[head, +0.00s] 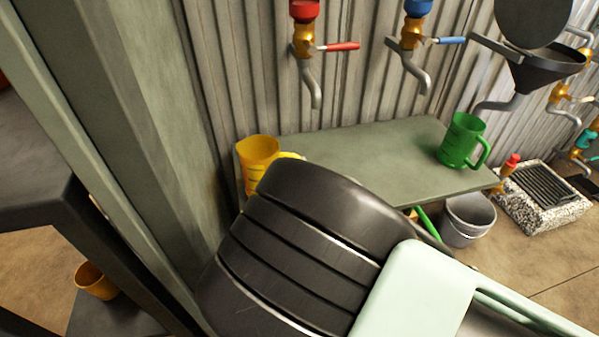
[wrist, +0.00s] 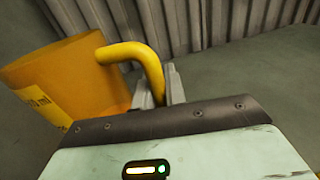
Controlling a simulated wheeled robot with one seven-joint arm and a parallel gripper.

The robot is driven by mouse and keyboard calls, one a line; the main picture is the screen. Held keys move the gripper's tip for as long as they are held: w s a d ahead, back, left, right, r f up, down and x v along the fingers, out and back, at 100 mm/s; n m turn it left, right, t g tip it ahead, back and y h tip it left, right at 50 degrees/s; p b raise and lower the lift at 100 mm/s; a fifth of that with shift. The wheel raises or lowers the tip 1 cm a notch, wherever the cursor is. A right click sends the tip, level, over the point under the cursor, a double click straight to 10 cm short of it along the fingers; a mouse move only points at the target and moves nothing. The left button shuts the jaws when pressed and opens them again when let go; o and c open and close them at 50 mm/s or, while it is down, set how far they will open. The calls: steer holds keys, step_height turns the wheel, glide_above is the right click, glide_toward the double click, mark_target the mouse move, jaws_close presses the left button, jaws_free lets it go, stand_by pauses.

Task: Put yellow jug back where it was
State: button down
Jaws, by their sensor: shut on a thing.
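The yellow jug (head: 258,158) is at the left end of the green-grey shelf (head: 375,150), in front of the corrugated wall. In the wrist view the jug (wrist: 62,85) is at the left, slightly tilted in the picture, with its handle (wrist: 140,52) curving right. My gripper (wrist: 172,88) is shut on that handle. In the head view my dark arm link hides the gripper and part of the jug. I cannot tell whether the jug's base touches the shelf.
A green jug (head: 460,142) stands at the shelf's right end. A red-handled tap (head: 305,42) and a blue-handled tap (head: 412,35) hang above. A grey bucket (head: 467,220) and a grated drain (head: 546,195) are at the right. An orange-yellow cup (head: 96,281) is at lower left. The shelf's middle is clear.

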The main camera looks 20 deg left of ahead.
steer(key=shift+f, duration=1.05)
steer(key=shift+f, duration=0.15)
steer(key=c, duration=1.5)
jaws_free()
steer(key=shift+o, duration=0.2)
